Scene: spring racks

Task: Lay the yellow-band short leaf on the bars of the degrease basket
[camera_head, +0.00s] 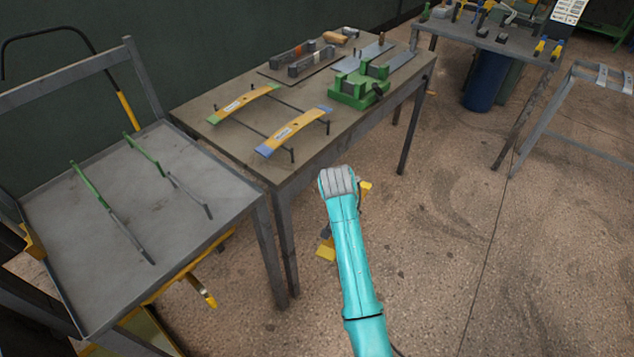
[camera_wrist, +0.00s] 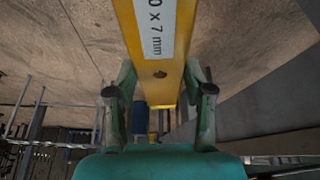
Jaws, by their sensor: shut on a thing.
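In the wrist view a yellow leaf (camera_wrist: 155,80) with a white label reading "0 x 7 mm" and a hole runs between the fingers of my gripper (camera_wrist: 159,92), which is shut on it. In the head view my arm covers most of the leaf; a yellow end (camera_head: 326,250) shows low, left of the arm. The fingertips are hidden there. It is held in the air to the right of the tables. At the left, a grey tray-topped stand (camera_head: 60,235) carries two raised bars (camera_head: 110,212) with green parts; it may be the degrease basket. No leaf lies on these bars.
On the middle table (camera_head: 225,140), a leaf with green ends (camera_head: 245,102) and a leaf with blue ends (camera_head: 293,132) lie across two dark rods. A green vise-like fixture (camera_head: 358,88) stands behind them. The stand's back rail (camera_head: 65,75) rises at the far left.

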